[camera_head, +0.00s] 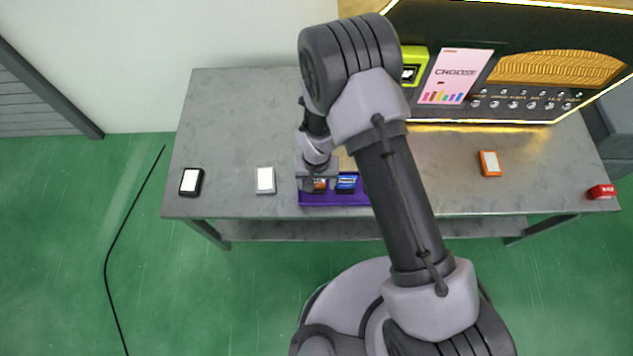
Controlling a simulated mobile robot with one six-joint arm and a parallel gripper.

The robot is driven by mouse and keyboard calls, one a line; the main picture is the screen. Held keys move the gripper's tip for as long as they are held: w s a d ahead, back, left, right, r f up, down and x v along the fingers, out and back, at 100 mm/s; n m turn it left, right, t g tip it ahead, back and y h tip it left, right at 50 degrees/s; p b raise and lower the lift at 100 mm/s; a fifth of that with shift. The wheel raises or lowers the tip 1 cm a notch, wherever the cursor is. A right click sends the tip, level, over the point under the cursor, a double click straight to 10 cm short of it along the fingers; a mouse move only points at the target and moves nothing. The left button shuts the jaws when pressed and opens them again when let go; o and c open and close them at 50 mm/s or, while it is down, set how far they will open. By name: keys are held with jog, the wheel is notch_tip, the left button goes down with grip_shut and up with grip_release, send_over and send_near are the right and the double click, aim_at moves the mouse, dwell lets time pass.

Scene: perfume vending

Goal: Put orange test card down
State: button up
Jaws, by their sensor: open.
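An orange card (319,186) shows in the left part of the purple tray (334,200), near the table's front edge. A blue card (347,182) stands beside it on the right in the same tray. My gripper (317,177) is open, low over the left part of the tray and close around the orange card. The gripper partly hides that card, so I cannot tell whether a finger touches it. My arm hides the tray's right end.
The grey table (230,120) also bears a black item (191,182), a white item (265,180), an orange-edged item (490,163) and a red item (602,191). A vending machine (540,105) with a pink panel stands at the back right. The table's back left is clear.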

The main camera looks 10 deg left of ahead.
notch_tip(320, 180, up, 11)
jog(key=p, duration=0.3)
jog(key=shift+r, duration=0.15)
jog(key=d+r+m+t+y, duration=0.1)
jog(key=d+r, duration=0.3)
jog(key=r, duration=0.5)
jog(key=d+r+m+t, duration=0.15)
jog(key=d+r, duration=0.35)
jog(key=r, duration=0.5)
jog(key=d+r+m+t+y, duration=0.15)
jog(key=d+r, duration=0.25)
jog(key=r, duration=0.5)
jog(key=s+d+r+m+t, duration=0.1)
jog(key=s+d+r, duration=0.2)
jog(key=s, duration=0.3)
jog(key=s+d+r+m, duration=0.2)
jog(key=s+d+r, duration=0.1)
jog(key=s+r, duration=0.2)
jog(key=shift+s+d+r+t+b, duration=0.2)
jog(key=shift+s+t+b, duration=0.15)
jog(key=shift+s, duration=0.35)
jog(key=shift+h, duration=0.25)
